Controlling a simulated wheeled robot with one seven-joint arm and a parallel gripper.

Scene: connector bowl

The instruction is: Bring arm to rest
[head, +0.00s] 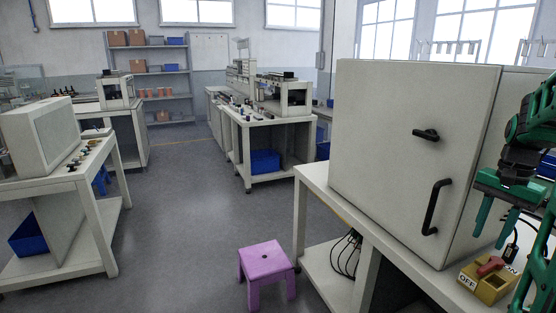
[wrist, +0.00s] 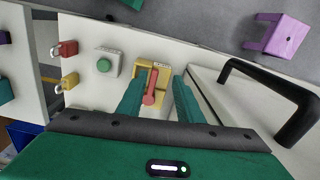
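My gripper (head: 494,222) is at the right of the head view, green with two fingers pointing down. It also shows in the wrist view (wrist: 160,95), with its fingers spread apart and nothing held between them. Below the fingers is a yellow switch box (head: 488,283) with a red lever and an "OFF" label. In the wrist view the switch box (wrist: 141,72) and its red lever (wrist: 151,88) appear between the fingertips. The fingers look apart from the lever in the head view.
A large beige cabinet (head: 400,150) with a black handle (head: 435,207) stands left of my gripper on the bench. The wrist view shows a green button box (wrist: 107,64) and red and yellow padlocks (wrist: 66,80) on the bench. A purple stool (head: 266,262) stands on open floor.

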